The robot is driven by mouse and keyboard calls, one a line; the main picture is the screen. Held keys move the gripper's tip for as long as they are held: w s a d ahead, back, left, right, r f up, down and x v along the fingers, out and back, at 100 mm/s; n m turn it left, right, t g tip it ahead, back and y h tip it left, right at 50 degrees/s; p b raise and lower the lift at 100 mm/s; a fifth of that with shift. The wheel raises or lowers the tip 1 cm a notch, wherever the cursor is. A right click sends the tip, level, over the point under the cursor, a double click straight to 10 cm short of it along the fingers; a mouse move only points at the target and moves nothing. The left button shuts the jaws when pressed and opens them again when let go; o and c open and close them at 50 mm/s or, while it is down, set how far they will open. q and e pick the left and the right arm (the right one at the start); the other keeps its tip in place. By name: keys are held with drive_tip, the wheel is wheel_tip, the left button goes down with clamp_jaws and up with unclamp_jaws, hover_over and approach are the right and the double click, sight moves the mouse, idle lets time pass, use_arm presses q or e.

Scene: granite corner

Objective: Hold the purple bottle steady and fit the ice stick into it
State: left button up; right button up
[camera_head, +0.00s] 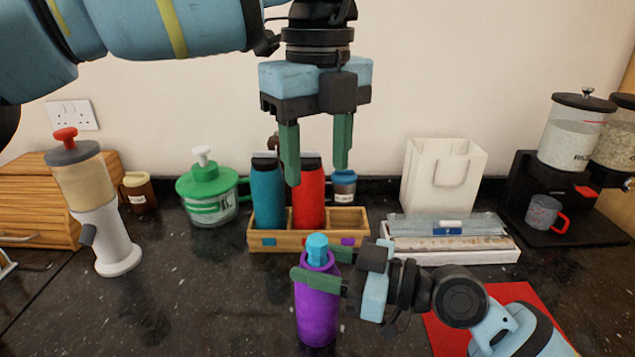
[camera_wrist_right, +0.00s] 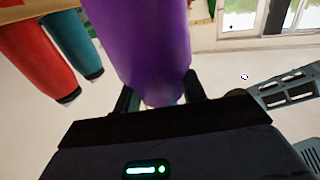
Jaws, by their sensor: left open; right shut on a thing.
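The purple bottle (camera_head: 317,308) stands upright on the dark counter at the front middle. My right gripper (camera_head: 316,281) is shut on its upper part, coming in from the right. In the right wrist view the bottle (camera_wrist_right: 145,40) lies between the fingers (camera_wrist_right: 160,95). The light blue ice stick (camera_head: 317,246) stands upright at the bottle's mouth, its top showing above the rim; how deep it sits is hidden. My left gripper (camera_head: 316,172) is open and empty, pointing down, above the stick and apart from it.
A wooden crate (camera_head: 275,242) behind the bottle holds a teal bottle (camera_head: 267,198) and a red bottle (camera_head: 308,200). A white tray (camera_head: 460,254) is right of it, a red mat (camera_head: 445,335) at front right. The counter left of the bottle is clear.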

idle(0.7)
drive_tip(key=o, duration=1.2)
drive_tip(key=shift+c, duration=0.2)
drive_tip(key=shift+d, duration=0.15)
drive_tip(key=v, duration=1.1)
drive_tip(key=shift+s+d, duration=0.2)
drive_tip(key=shift+d, duration=0.15)
